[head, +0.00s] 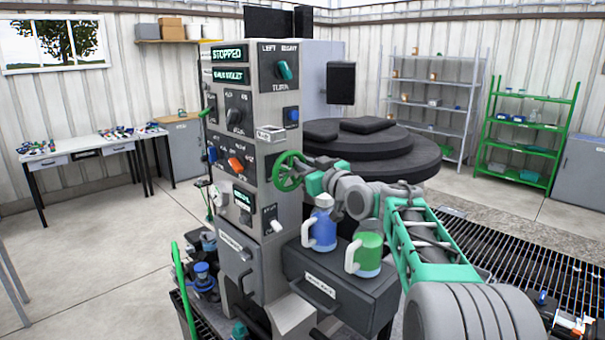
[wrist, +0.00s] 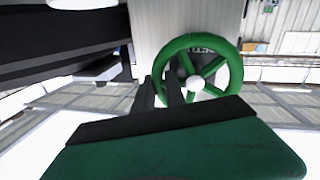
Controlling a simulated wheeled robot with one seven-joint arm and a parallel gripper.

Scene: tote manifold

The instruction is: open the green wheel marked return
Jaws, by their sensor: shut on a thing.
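The green wheel (head: 288,171) stands out from the right side of the grey control cabinet (head: 262,120). In the wrist view the wheel (wrist: 238,70) shows its spokes and a white hub. My gripper (wrist: 163,88) reaches the wheel from the right in the head view. Its two dark fingers are shut on the wheel's rim, at the left side of the wheel in the wrist view.
A blue jug (head: 322,232) and a green jug (head: 367,255) stand on a dark drawer box (head: 335,285) just below my arm. Round black steps (head: 385,150) rise behind the wheel. Knobs and levers, including an orange one (head: 236,165), cover the cabinet's front.

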